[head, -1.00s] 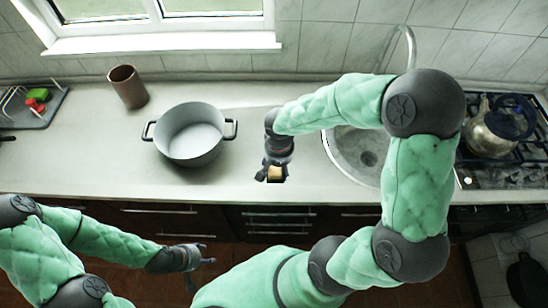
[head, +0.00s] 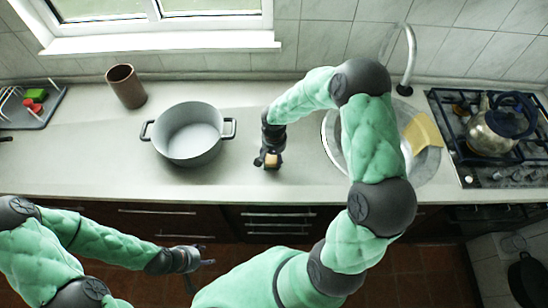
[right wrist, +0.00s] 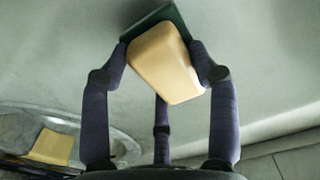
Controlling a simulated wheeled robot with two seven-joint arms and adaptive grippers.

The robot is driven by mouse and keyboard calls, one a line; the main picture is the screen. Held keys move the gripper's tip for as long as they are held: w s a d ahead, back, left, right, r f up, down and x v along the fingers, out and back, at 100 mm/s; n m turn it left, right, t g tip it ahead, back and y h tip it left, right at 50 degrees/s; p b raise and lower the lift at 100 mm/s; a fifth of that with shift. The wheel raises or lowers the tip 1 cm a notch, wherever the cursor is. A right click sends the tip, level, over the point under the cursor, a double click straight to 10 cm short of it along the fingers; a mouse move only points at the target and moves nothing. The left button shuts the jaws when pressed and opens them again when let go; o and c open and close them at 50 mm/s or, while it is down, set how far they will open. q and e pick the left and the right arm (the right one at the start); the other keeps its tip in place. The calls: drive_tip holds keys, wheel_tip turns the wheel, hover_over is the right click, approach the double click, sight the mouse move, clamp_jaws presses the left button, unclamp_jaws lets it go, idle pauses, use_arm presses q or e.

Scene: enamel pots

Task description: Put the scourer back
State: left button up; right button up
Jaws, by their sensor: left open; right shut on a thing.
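The scourer (right wrist: 165,65), a pale yellow block with a dark green pad on its far side, is held between the fingers of my right gripper (right wrist: 165,70). In the head view my right gripper (head: 268,164) is over the counter, between the grey pot and the sink, and the scourer (head: 271,160) shows small at its tips. I cannot tell how high above the counter it is. My left gripper (head: 208,263) is open and empty, low in front of the cabinets.
A grey two-handled pot (head: 190,140) and a brown cup (head: 126,86) stand to the left. A dark tray (head: 14,119) holds red and green items at the far left. A yellow cloth (head: 423,131) hangs on the sink's rim (head: 325,138); a kettle (head: 495,128) stands on the hob.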

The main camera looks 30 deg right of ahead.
sight(274, 157)
drive_tip(key=shift+f, duration=0.7)
drive_tip(key=shift+f, duration=0.15)
drive_tip(key=o, duration=1)
drive_tip(key=shift+r, duration=0.2)
drive_tip(key=shift+r, duration=0.2)
drive_tip(key=r, duration=0.6)
drive_tip(key=r+p, duration=0.1)
drive_tip(key=r, duration=0.4)
drive_tip(key=shift+s+a+r, duration=0.1)
drive_tip(key=shift+s+r, duration=0.1)
drive_tip(key=shift+r, duration=0.15)
